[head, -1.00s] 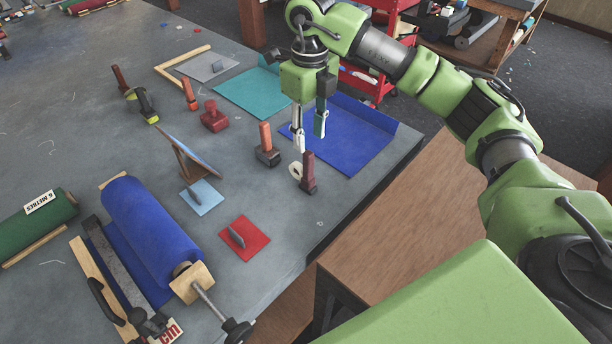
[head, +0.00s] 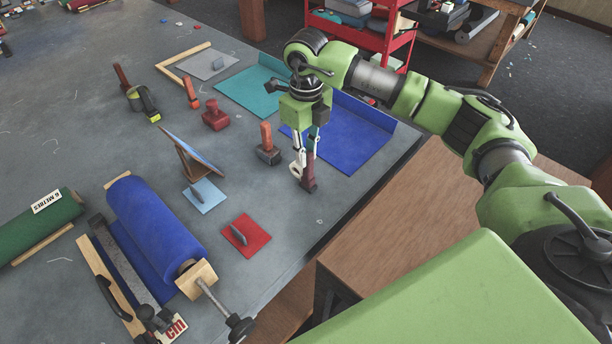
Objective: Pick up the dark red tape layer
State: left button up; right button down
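The dark red tape layer (head: 309,178) stands upright on the grey table near its right edge, with a pale tape roll on its left side. My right gripper (head: 307,156) points straight down at it, with its fingertips at the upper part of the handle. The fingers partly hide the handle's top. I cannot tell whether the fingers are closed on it or just around it. The tape layer's base is still at the table surface. My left gripper is not in view.
An orange-handled tool (head: 267,152) stands close on the left. A blue sheet (head: 352,140) lies behind. A red trowel-like plate (head: 246,236) and a light blue one (head: 204,196) lie nearer. A blue canvas roll (head: 152,228) fills the front left.

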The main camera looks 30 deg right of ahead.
jog(key=shift+r, duration=0.1)
jog(key=shift+r+b, duration=0.55)
jog(key=shift+b, duration=0.05)
jog(key=w+d+r+b, duration=0.1)
jog(key=d+r+b, duration=0.3)
jog(key=d+r, duration=0.7)
jog(key=d, duration=0.3)
jog(key=shift+r, duration=0.4)
jog(key=shift+w, duration=0.1)
